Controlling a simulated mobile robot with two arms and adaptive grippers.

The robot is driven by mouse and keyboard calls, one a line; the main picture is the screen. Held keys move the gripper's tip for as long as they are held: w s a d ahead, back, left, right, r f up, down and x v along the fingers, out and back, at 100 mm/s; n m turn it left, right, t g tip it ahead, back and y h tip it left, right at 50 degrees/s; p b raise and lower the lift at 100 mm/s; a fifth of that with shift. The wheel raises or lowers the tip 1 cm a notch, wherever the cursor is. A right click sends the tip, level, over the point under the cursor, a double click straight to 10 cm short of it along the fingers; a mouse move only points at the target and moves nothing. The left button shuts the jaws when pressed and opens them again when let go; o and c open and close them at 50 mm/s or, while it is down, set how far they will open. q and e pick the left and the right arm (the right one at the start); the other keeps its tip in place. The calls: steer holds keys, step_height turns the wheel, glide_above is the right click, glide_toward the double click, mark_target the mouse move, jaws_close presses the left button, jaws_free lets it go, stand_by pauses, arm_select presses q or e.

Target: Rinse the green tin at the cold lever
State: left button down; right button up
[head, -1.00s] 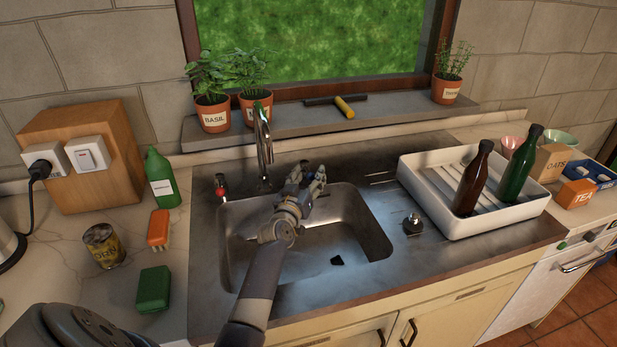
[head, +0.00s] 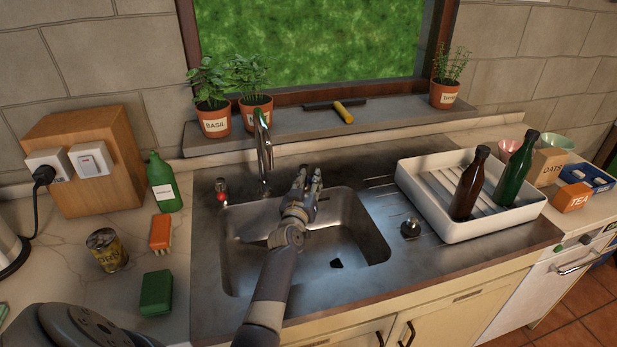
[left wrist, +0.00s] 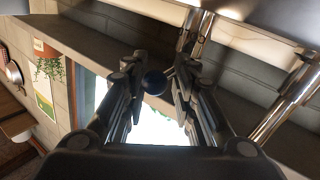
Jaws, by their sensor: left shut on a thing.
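The green tin (head: 155,293), a small box shape, lies on the counter left of the sink (head: 375,235). My left gripper (head: 308,178) is over the back of the sink, right of the chrome tap (head: 264,150). In the left wrist view, its fingers (left wrist: 156,78) are shut on a dark blue ball-shaped knob (left wrist: 154,83), which appears to be the cold lever's end. The gripper hides this lever in the head view. A red-knobbed lever (head: 221,190) stands left of the tap. No water shows under the spout. My right gripper is out of view.
A white rack (head: 470,230) with two bottles stands right of the sink. The basin looks empty, with a dark drain (head: 337,264).

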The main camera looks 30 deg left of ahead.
arm_select(q)
steer(key=shift+w+d+r+n+g+y+p, duration=0.1)
steer(key=shift+w+d+n+g+y+p, duration=0.1)
steer(key=shift+n+y+p, duration=0.15)
steer(key=shift+w+d+r+n+g+y+p, duration=0.1)
steer(key=shift+n+g+y+p, duration=0.15)
steer(key=shift+y, duration=0.2)
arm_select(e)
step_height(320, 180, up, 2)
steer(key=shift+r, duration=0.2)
arm_select(q)
steer(key=shift+w+f+y, duration=0.1)
steer(key=shift+f+y, duration=0.15)
steer(key=shift+y, duration=0.25)
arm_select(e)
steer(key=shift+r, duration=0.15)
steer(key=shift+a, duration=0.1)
